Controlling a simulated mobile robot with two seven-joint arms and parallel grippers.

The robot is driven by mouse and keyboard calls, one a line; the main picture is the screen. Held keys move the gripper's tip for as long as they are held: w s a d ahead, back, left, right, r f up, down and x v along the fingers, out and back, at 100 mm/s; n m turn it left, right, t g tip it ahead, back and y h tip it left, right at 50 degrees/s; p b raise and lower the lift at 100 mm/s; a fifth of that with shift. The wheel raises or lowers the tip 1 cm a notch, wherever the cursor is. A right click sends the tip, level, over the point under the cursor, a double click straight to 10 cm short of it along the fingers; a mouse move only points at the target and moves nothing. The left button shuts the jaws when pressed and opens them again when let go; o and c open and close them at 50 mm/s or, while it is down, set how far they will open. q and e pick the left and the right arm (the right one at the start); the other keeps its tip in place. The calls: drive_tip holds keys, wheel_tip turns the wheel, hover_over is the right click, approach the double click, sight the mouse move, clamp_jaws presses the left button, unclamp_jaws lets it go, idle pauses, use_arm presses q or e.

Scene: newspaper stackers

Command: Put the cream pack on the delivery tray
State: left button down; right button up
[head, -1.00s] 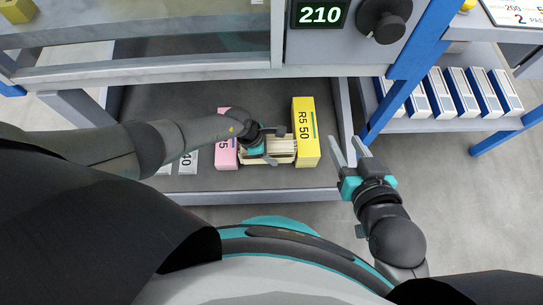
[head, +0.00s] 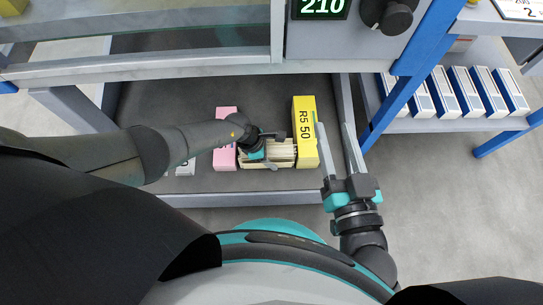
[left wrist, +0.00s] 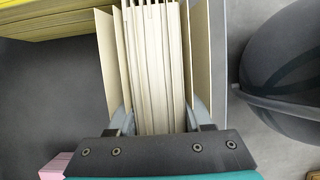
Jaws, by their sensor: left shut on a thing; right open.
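The cream pack (head: 284,160), a bundle of thin cream sheets, is between the pink pack (head: 226,150) and the yellow pack (head: 305,140) at the low grey bay. My left gripper (head: 272,149) reaches down over it and is shut on it. In the left wrist view the cream pack (left wrist: 158,60) stands between the two fingers. Whether it touches the surface below is unclear. My right gripper (head: 337,127) is open and empty, just right of the yellow pack. I cannot tell which surface is the delivery tray.
Small pale packs (head: 184,168) lie left of the pink pack, partly behind my left arm. The bay has a raised grey front edge (head: 240,198). A blue post (head: 405,85) and a shelf of several blue-and-white boxes (head: 452,93) stand right. A counter (head: 190,68) overhangs the bay.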

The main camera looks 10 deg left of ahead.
use_arm(q)
drive_tip(key=shift+f, duration=0.1)
drive_tip(key=shift+c, duration=1.6)
unclamp_jaws()
